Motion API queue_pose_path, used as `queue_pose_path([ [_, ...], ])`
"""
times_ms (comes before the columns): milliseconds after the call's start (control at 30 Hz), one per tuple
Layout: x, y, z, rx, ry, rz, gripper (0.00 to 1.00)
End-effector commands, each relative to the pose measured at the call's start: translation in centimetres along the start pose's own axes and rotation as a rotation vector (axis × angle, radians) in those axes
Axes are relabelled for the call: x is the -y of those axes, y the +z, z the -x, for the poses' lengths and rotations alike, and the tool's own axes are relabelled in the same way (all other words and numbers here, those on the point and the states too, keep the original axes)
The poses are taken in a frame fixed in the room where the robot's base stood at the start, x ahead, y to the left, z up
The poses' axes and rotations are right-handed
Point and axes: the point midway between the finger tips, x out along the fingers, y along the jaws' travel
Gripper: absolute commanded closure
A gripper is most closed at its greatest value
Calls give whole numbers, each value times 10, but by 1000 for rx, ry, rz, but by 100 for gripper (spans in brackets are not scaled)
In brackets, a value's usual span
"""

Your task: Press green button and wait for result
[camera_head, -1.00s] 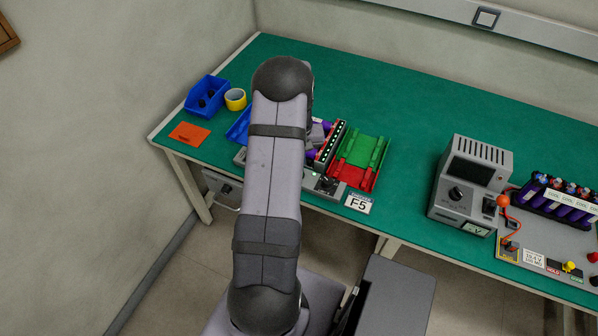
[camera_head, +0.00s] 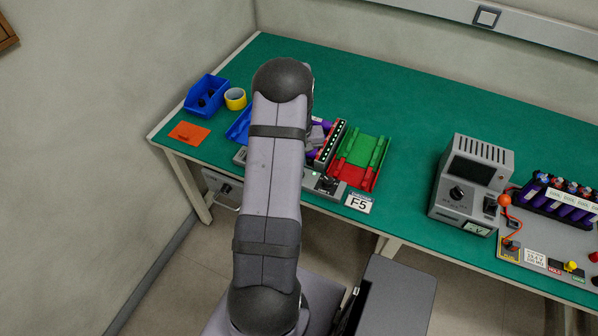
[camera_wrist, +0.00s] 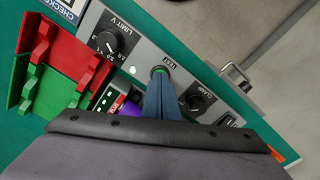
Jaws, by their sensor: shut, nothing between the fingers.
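The green button (camera_wrist: 160,71), marked TEST, is on the grey panel of the test fixture (camera_wrist: 140,45) between two black knobs in the wrist view. My gripper (camera_wrist: 160,82) is shut and empty. Its dark blue fingertips are at the button's near edge and cover part of it; I cannot tell how far it is pressed. A small pale lamp (camera_wrist: 133,70) shows on the panel. In the head view the fixture (camera_head: 323,183) is partly hidden by my arm, and the button and fingertips cannot be made out.
A red and green tray (camera_head: 358,163) stands right of the fixture. A blue bin (camera_head: 207,96), yellow tape roll (camera_head: 235,98) and orange pad (camera_head: 189,133) lie at left. A grey meter box (camera_head: 471,185) and a rack (camera_head: 562,202) stand at right. The mat behind is clear.

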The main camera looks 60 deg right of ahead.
Motion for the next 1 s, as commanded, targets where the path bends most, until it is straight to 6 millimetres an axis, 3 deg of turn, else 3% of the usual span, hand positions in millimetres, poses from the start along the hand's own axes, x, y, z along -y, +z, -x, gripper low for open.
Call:
queue_pose_path([
  [567, 0, 0, -4, -1, 0, 0, 100],
  [1000, 0, 0, 23, -1, 0, 0, 100],
])
